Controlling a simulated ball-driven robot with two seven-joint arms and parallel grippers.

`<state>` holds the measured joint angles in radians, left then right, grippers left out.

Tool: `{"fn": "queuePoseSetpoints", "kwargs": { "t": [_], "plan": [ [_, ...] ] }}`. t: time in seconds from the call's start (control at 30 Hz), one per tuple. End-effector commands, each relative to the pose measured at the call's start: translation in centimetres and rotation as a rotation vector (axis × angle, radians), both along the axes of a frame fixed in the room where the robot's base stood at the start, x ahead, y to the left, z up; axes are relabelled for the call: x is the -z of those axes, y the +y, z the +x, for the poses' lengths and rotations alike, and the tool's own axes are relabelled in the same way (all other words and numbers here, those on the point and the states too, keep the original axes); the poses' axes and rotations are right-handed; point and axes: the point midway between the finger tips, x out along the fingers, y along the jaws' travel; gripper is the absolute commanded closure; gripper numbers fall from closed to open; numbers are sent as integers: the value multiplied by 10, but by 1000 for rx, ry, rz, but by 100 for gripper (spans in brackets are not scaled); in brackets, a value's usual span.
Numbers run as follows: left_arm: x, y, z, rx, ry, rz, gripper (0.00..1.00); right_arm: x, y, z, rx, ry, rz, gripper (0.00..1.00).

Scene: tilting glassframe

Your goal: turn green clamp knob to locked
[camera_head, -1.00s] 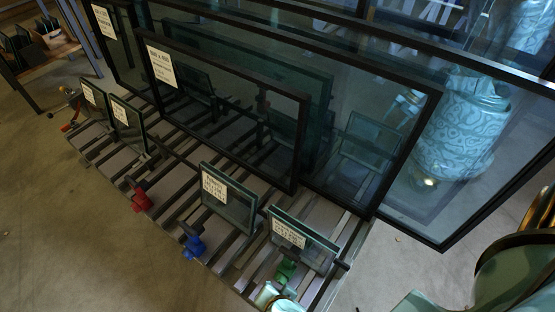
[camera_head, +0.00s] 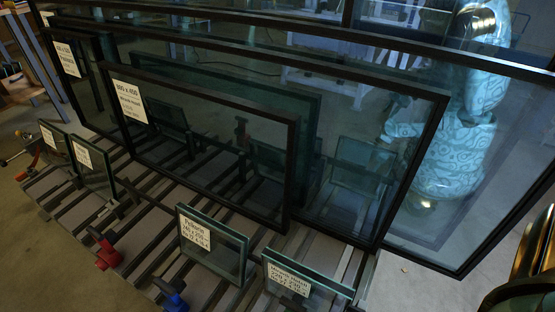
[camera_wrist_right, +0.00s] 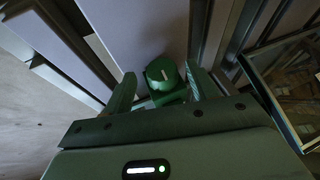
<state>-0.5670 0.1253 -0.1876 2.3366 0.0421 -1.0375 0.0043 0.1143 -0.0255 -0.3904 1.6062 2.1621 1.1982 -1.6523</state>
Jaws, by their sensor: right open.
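The green clamp knob (camera_wrist_right: 162,72) shows in the right wrist view, round with a pale line on its top face. It sits on a green clamp body among the rack's bars. My right gripper (camera_wrist_right: 161,70) is open, with one green finger on each side of the knob in the picture. A gap shows on both sides, and I cannot tell how deep the fingers reach around it. The knob is outside the head view. My left gripper is in neither view.
A red clamp knob (camera_head: 107,254) and a blue clamp knob (camera_head: 173,297) stand at the rack's front edge. Small labelled glass panes (camera_head: 212,248) and (camera_head: 303,285) stand near them. Large dark-framed panes (camera_head: 205,150) rise behind. Grey bars (camera_wrist_right: 65,50) run close by in the wrist view.

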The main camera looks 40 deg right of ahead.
Motion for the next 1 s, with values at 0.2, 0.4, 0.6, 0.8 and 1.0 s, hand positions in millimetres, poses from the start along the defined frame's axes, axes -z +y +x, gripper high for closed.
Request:
{"fn": "queuePoseSetpoints", "kwargs": {
  "t": [0.2, 0.4, 0.6, 0.8, 1.0],
  "plan": [
    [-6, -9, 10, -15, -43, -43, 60, 9, -3, 4, 0, -1, 0, 42],
    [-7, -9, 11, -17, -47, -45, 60, 8, -3, 5, 0, -2, 0, 42],
    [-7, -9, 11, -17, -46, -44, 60, 8, -2, 5, -1, -2, 1, 87],
    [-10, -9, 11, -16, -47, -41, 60, 8, -4, 4, -2, -31, 5, 87],
    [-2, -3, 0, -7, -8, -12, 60, 8, -4, 3, -3, -117, 39, 86]
  ]
}}
